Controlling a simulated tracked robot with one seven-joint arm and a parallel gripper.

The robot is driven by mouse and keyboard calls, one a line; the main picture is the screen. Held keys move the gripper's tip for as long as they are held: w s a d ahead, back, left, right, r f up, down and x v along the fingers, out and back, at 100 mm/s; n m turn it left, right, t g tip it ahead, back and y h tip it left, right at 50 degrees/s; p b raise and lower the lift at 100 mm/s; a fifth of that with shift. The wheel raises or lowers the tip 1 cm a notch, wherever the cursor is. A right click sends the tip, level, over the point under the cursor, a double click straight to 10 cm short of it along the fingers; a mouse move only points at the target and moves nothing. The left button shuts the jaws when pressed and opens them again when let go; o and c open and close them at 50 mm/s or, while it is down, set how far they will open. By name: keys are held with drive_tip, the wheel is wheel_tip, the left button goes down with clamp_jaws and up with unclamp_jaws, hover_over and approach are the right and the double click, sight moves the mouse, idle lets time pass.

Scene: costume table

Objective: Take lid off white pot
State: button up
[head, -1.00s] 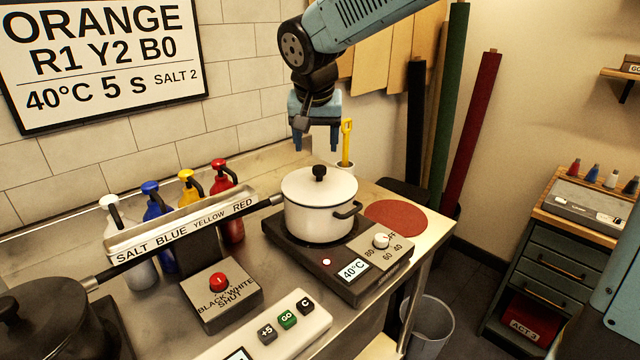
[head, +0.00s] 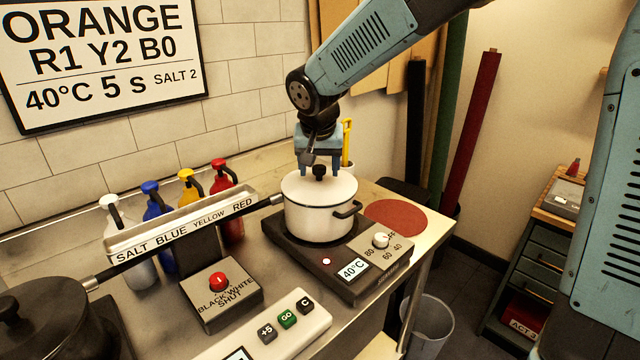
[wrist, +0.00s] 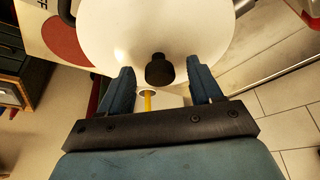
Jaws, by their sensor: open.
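The white pot (head: 318,222) stands on the hot plate with its white lid (head: 300,187) on. The lid has a black knob (head: 319,171) at its centre. My gripper (head: 320,174) is open just above the lid, pointing down, with its fingers around the level of the knob. The fingers do not appear to touch the knob. The lid (wrist: 150,30) fills the top of that view.
The hot plate (head: 345,275) has a dial and a 40°C display. A round red mat (head: 396,217) lies at the right of the pot. A labelled rail (head: 182,228) and several coloured bottles stand left. A black pot (head: 45,315) is at the lower left.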

drive_tip(key=shift+c, duration=0.5)
clamp_jaws()
